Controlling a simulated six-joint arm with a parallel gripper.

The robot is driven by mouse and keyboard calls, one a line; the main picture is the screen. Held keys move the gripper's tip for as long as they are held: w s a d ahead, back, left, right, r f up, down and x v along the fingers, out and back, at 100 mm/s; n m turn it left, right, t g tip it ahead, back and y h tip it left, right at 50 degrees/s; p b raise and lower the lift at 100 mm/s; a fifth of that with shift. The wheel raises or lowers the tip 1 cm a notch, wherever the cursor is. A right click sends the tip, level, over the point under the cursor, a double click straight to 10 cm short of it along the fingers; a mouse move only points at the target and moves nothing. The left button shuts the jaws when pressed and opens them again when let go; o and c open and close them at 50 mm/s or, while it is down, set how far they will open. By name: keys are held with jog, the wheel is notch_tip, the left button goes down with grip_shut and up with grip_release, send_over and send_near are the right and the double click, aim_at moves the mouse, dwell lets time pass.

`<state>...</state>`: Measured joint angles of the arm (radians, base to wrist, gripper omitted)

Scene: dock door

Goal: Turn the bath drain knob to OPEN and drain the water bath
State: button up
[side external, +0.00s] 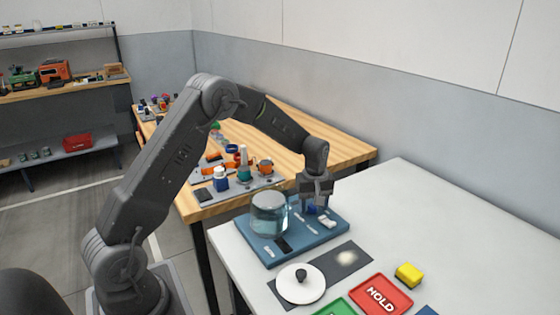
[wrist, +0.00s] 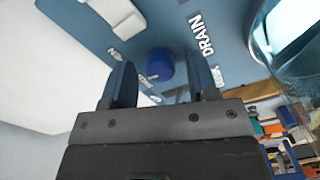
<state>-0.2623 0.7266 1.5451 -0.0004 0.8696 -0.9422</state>
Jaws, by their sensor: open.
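The blue drain knob (wrist: 160,65) stands on a blue base plate (wrist: 85,22) beside the white word DRAIN (wrist: 202,35) in the wrist view. My gripper (wrist: 161,78) is open, its two dark fingers on either side of the knob as seen there. I cannot tell whether they touch it. In the side external view my gripper (side external: 316,200) points down over the right part of the base plate (side external: 288,256) and partly hides the knob. The glass water bath (side external: 268,213), with clear bluish water in it, stands on the plate left of my gripper. Its edge also shows in the wrist view (wrist: 290,35).
In front are a white disc with a black knob (side external: 302,274), a dark mat (side external: 343,262), a red HOLD tray (side external: 381,294) and a yellow block (side external: 409,274). A wooden bench (side external: 330,150) with bottles stands behind.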

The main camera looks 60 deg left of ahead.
jog(key=n, duration=0.3)
jog(key=shift+n, duration=0.4)
notch_tip(320, 180, up, 14)
jog(key=s+d+r+m+t, duration=0.1)
jog(key=s+d+r+m, duration=0.4)
jog(key=s, duration=0.3)
jog(key=s+d+r+m+t, duration=0.2)
jog(key=s+d+r+m, duration=0.2)
jog(key=s, duration=0.5)
jog(key=shift+s+d+r+m, duration=0.2)
jog(key=shift+d+r+m, duration=0.2)
jog(key=shift+m, duration=0.4)
jog(key=shift+f, duration=0.1)
jog(key=w+a+f+n+g, duration=0.2)
jog(key=w+a+f, duration=0.3)
jog(key=w, duration=0.4)
jog(key=w+a+f+n+g, duration=0.1)
jog(key=w+a+f+n, duration=0.2)
jog(key=w+a+f, duration=0.35)
jog(key=f, duration=0.4)
jog(key=w+d+f, duration=0.1)
jog(key=f, duration=0.3)
jog(key=w+f, duration=0.1)
jog(key=f, duration=0.3)
jog(key=shift+d+f, duration=0.3)
jog(key=shift+d, duration=0.05)
